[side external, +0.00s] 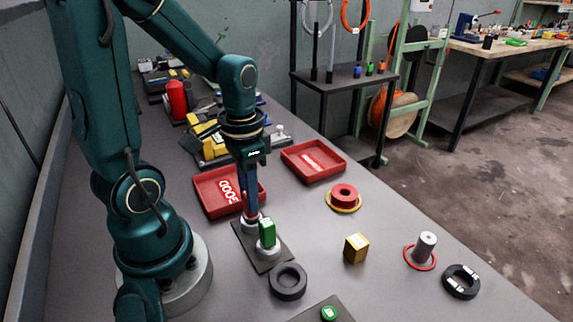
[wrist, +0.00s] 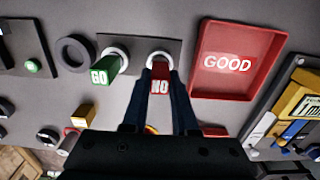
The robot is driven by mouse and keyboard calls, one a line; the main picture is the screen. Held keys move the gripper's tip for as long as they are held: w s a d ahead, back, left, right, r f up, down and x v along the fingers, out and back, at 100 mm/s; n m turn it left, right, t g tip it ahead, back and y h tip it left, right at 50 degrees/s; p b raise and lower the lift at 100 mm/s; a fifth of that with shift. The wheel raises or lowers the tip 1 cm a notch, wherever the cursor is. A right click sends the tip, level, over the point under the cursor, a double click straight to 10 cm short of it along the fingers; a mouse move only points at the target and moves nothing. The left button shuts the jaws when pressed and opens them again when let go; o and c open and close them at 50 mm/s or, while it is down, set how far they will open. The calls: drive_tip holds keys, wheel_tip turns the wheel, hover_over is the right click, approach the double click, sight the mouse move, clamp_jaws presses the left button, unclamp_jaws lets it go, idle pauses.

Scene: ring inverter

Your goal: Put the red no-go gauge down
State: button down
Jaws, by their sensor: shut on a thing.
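The red no-go gauge, marked NO, shows in the wrist view (wrist: 160,86) between my gripper's two fingers (wrist: 160,76). My gripper (side external: 250,208) is shut on it, upright over the far end of the dark gauge stand (side external: 271,262). The gauge's lower end is at a pale round collar on that stand; I cannot tell whether it is fully seated. In the side view the fingers hide most of the gauge. The green GO gauge (side external: 267,233) stands upright in the other collar, beside my gripper; it also shows in the wrist view (wrist: 105,68).
A red tray marked GOOD (side external: 204,205) lies close behind the stand, with another red tray (side external: 340,172) farther right. A black ring (side external: 288,282) lies just in front of the stand. A brass block (side external: 356,248) and a grey post (side external: 425,246) stand to the right.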

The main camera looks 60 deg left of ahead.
drive_tip(key=shift+f, duration=0.3)
drive_tip(key=shift+f, duration=0.1)
drive_tip(key=c, duration=0.7)
unclamp_jaws()
wheel_tip(320, 180, up, 12)
drive_tip(key=shift+s+d+f+t, duration=0.25)
drive_tip(key=shift+d+t, duration=0.7)
drive_tip(key=shift+d, duration=0.3)
drive_tip(key=shift+s+d+f+t, duration=0.1)
drive_tip(key=shift+d+f+t, duration=0.15)
drive_tip(key=shift+d+t, duration=0.85)
drive_tip(key=shift+s+d+f+t, duration=0.25)
drive_tip(key=shift+d+t, duration=0.5)
drive_tip(key=shift+d, duration=0.7)
